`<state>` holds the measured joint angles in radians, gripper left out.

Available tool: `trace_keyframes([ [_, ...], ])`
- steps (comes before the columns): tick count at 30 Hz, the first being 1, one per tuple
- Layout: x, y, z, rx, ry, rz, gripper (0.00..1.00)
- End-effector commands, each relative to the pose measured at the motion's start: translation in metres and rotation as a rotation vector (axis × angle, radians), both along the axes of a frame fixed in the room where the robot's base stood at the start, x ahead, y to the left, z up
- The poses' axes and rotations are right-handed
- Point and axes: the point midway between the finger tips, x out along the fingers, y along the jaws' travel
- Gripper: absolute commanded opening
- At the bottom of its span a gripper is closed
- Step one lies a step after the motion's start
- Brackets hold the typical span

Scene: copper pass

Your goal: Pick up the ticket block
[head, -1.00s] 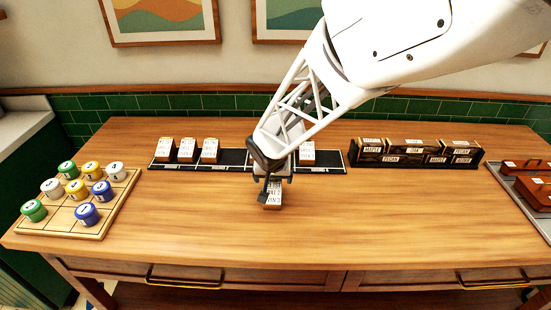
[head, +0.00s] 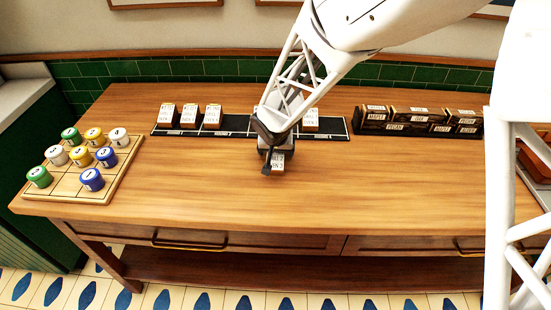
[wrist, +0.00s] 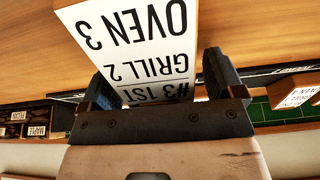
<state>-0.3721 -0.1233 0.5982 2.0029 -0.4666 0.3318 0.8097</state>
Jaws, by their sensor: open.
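A white-faced ticket block (head: 278,160) with black lettering and a wooden body is on the table in front of the dark rail. My gripper (head: 271,161) points down at it in the head view and hides part of it. In the wrist view the block (wrist: 125,35) reads "#3 1ST", "GRILL 2", "OVEN 3". My gripper's two dark jaws (wrist: 158,82) are open, one on each side of the block's near part. I cannot tell whether either jaw touches it.
The dark rail (head: 240,124) behind holds several other ticket blocks (head: 189,115). A dark rack of labelled boxes (head: 418,119) stands right of it. A wooden board (head: 70,185) with coloured pucks is at left. The front middle of the table (head: 250,205) is clear.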

Motion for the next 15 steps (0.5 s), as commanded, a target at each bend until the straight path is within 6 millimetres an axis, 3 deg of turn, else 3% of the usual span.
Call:
trace_keyframes([
  [8, -0.0001, 0.0001, 0.0002, 0.0, 0.0, 0.0, 0.86],
  [15, -0.0001, 0.0001, 0.0002, 0.0, 0.0, 0.0, 0.49],
])
